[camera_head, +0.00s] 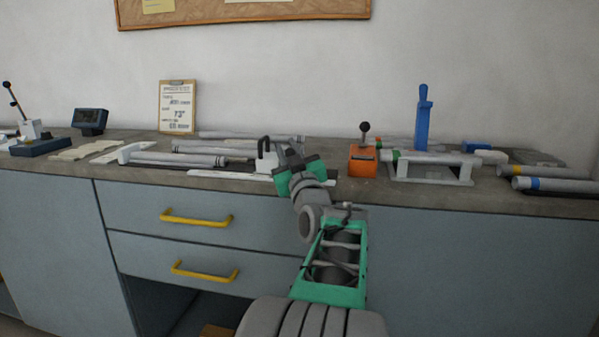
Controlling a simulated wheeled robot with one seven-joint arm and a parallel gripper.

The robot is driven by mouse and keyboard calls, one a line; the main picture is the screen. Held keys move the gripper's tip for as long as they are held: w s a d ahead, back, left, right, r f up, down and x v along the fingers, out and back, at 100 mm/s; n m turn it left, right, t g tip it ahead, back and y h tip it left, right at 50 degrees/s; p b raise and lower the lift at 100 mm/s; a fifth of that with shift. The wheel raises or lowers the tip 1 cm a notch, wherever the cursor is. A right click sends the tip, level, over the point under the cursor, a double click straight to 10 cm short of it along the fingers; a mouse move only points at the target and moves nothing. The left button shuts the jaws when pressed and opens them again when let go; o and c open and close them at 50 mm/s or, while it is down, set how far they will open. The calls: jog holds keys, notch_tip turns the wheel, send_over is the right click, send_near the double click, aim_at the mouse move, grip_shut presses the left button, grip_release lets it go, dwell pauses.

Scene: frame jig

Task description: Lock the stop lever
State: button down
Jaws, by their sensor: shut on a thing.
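My gripper (285,153) is at the back middle of the bench, beyond my green and grey wrist. The wrist hides the fingertips and part of the lever, so the exact grip and the lever's angle are hard to tell.
An orange box (362,162) with a black-knobbed lever stands right of my gripper. Further right, a blue upright handle (423,120) rises by a grey jig (432,172). Grey tubes (178,159) lie to the left. Drawers with yellow handles (197,219) front the bench (480,197).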

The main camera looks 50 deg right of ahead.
dwell(0.3)
jog(key=c, duration=1.5)
grip_release()
jog(key=shift+f, duration=0.1)
jog(key=shift+a, duration=0.1)
